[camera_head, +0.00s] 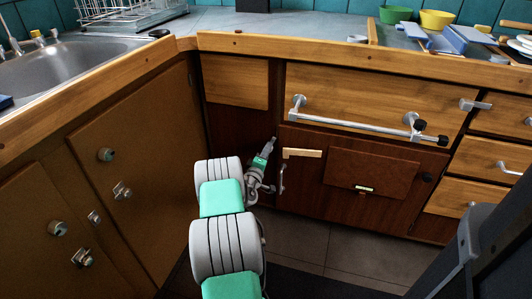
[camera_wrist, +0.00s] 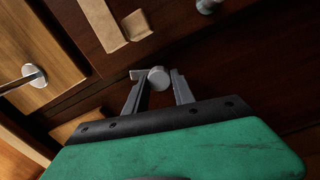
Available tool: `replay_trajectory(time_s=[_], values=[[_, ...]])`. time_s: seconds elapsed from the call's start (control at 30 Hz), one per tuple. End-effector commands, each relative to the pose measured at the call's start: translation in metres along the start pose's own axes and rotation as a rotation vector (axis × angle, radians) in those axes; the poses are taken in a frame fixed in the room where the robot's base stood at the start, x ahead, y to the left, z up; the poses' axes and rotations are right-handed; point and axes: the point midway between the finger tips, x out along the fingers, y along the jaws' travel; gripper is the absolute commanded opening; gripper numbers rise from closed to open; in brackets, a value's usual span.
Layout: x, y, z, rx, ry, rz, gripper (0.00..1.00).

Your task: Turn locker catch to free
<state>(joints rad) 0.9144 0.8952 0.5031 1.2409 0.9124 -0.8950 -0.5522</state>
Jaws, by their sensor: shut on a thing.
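The locker catch appears as a small round grey metal knob (camera_wrist: 159,78) on dark brown wood in the wrist view. A short flat grey piece sits at its left; I cannot tell if it belongs to the knob or a fingertip. My gripper (camera_wrist: 158,88) has one finger on each side of the knob and is shut on it. In the head view my gripper (camera_head: 271,145) reaches the dark cabinet front just left of the dark door (camera_head: 312,196). The catch is hidden there behind my gripper.
A pale wooden bar (camera_head: 302,153) and a grey handle (camera_head: 282,178) are close right of my gripper. A drawer (camera_head: 365,95) with a long metal rail (camera_head: 350,124) is above. Tan doors (camera_head: 120,150) with knobs stand left. Grey floor (camera_head: 345,245) lies below.

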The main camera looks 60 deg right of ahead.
Motion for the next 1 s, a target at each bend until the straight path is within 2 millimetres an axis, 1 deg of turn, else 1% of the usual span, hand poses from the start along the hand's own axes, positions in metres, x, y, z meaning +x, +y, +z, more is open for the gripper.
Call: replay_trajectory(time_s=[0.03,0.3,0.5,0.7,1.0], values=[[0.0019,0.0030,0.0012,-0.038,-0.002,0.005,0.00],[0.0020,0.0032,0.0011,-0.251,0.008,0.007,0.00],[0.0020,0.0029,0.0012,-0.354,0.012,0.008,0.00],[0.0020,0.0027,0.0012,-0.408,0.014,0.008,0.00],[0.0020,0.0026,0.0012,-0.424,0.015,0.009,0.00]])
